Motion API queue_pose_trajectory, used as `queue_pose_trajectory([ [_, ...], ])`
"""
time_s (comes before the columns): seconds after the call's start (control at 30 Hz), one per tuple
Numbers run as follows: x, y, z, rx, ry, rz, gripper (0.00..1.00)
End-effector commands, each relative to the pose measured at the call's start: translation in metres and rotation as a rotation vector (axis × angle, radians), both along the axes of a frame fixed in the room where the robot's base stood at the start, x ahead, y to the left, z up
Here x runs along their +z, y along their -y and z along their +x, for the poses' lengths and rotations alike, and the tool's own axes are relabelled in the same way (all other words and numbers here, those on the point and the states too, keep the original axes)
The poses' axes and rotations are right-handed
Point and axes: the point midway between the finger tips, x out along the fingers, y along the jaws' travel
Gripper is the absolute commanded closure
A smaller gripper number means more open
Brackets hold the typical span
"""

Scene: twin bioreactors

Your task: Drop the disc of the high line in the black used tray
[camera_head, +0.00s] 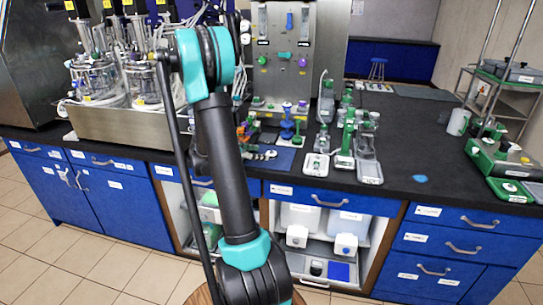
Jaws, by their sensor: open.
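I cannot pick out my gripper; my raised arm crosses the middle of the view and hides part of the bench behind it. I cannot pick out the high line's disc for sure. Tubing runs among the twin bioreactors (95,70) at the left and toward the steel panel (285,48), which carries green and purple knobs. The black used tray cannot be told apart with certainty from the dark worktop.
The black worktop (400,150) holds a blue stand (287,130), small pale trays (370,173) and green-and-white devices (345,140). A small blue piece (420,178) lies right of them on clear worktop. A green balance (505,160) and a steel cart (512,85) are at the right.

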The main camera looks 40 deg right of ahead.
Motion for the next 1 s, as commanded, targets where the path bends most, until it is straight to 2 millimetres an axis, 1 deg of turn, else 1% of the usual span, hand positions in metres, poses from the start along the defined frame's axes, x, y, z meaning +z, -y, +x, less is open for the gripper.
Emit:
queue_pose_trajectory([
  [0.2,-0.009,0.029,-0.005,-0.004,0.001,0.000,0.34],
  [0.3,-0.014,0.040,-0.005,-0.002,0.000,0.000,0.34],
  [0.4,-0.016,0.043,-0.005,0.000,0.000,0.000,0.34],
  [0.57,-0.015,0.043,-0.005,0.000,0.000,0.000,0.34],
  [0.8,-0.015,0.043,-0.005,0.000,0.000,0.000,0.64],
  [0.9,-0.015,0.043,-0.005,0.000,0.000,0.000,0.75],
  [0.93,-0.015,0.043,-0.005,0.000,0.000,0.000,0.75],
  [0.97,-0.015,0.043,-0.005,0.000,0.000,0.000,0.78],
  [1.0,-0.015,0.043,-0.005,0.000,0.000,0.000,0.78],
])
